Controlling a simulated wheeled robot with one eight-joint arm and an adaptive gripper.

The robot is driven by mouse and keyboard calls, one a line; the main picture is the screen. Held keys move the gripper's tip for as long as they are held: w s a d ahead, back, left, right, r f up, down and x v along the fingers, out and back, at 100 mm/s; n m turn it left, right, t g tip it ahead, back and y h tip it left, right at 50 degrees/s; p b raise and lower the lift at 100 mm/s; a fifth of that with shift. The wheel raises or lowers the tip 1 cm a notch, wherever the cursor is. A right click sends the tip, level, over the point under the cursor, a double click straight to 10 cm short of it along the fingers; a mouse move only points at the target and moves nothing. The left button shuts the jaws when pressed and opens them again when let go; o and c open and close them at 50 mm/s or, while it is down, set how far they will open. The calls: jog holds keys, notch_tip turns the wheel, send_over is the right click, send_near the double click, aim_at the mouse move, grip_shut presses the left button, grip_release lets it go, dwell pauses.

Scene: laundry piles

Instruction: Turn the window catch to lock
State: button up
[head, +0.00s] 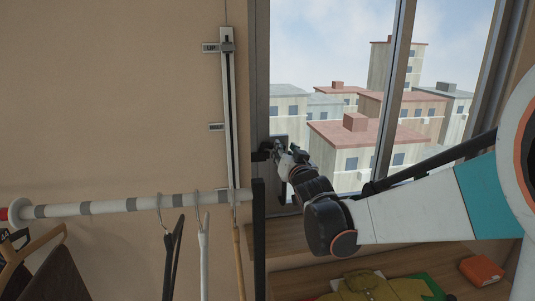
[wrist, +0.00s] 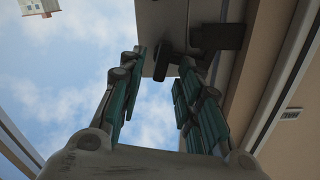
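The window catch (head: 265,153) is a dark fitting on the left side of the window frame in the head view. In the wrist view its black lever (wrist: 163,62) hangs down near the top middle, beside a dark block (wrist: 218,37). My gripper (head: 281,151) is at the catch and hides part of it in the head view. In the wrist view my gripper (wrist: 163,59) is open, with its two fingertips on either side of the lever. Narrow gaps seem to show between lever and fingers; I cannot tell whether either one touches.
A vertical rail (head: 229,110) with an "UP" label is on the wall to the left. A striped clothes rail (head: 110,206) with hangers is below left. The sill (head: 290,240) is below my gripper, with folded clothes (head: 370,287) and a red-orange box (head: 482,270) below right.

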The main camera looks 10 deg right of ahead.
jog(key=shift+w, duration=0.75)
jog(key=shift+c, duration=0.6)
grip_shut()
jog(key=shift+a+n, duration=0.15)
jog(key=shift+n, duration=1.45)
jog(key=shift+o, duration=0.6)
grip_release()
jog(key=shift+s, duration=0.1)
